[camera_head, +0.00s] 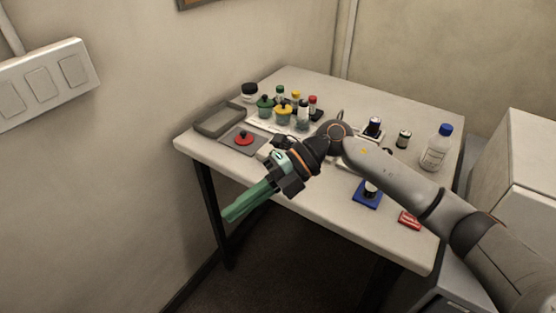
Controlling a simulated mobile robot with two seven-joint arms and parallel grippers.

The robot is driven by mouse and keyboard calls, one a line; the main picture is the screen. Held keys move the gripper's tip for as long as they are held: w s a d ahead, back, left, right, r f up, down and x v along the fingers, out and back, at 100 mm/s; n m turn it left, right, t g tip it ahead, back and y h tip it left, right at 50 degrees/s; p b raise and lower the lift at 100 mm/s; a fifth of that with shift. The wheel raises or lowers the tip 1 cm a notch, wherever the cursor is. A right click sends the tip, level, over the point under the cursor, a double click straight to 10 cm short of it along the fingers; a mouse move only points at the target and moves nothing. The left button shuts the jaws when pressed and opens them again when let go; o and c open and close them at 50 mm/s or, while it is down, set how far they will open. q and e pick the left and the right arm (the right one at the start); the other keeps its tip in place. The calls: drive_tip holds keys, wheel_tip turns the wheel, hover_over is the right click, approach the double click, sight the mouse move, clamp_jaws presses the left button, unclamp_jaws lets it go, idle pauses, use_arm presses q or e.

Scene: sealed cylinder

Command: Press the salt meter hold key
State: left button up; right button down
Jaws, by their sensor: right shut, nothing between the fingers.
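My right arm reaches in from the right across the table. Its gripper (228,214), with long green fingers, is shut and empty. It points down and left, and its tips show in front of the table's near left edge, apart from any object. I cannot make out the salt meter or its hold key for certain; my arm hides part of the table's middle. A small blue item (367,195) with a pale and dark top sits just below my forearm in the picture. My left gripper is out of view.
The white table (413,104) holds a grey tray (219,119), a red knob on a grey plate (243,138), several small capped bottles, a blue-capped bottle (436,149) and a red item (410,220). A wall switch panel (42,84) is at left, a white cabinet (520,170) at right.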

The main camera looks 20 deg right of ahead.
drive_tip(key=a+r+m+t+y, duration=0.2)
drive_tip(key=a+m+y, duration=0.2)
drive_tip(key=y, duration=0.2)
drive_tip(key=w+d+f+m+t+h, duration=0.2)
drive_tip(key=d+f+m+t+h, duration=0.35)
drive_tip(key=m+t, duration=0.45)
drive_tip(key=w+d+f+m+t+h, duration=0.2)
drive_tip(key=d+f+m+t+h, duration=0.2)
drive_tip(key=f+m+t, duration=0.6)
drive_tip(key=s+d+f+m+g+h, duration=0.3)
drive_tip(key=s+f+m+g, duration=0.2)
drive_tip(key=s+f, duration=0.3)
drive_tip(key=s+d+f+m+g+h, duration=0.4)
drive_tip(key=s+f+m+g, duration=0.1)
drive_tip(key=s+f, duration=0.4)
drive_tip(key=shift+d+f, duration=0.25)
drive_tip(key=shift+f, duration=0.15)
drive_tip(key=shift+a, duration=0.1)
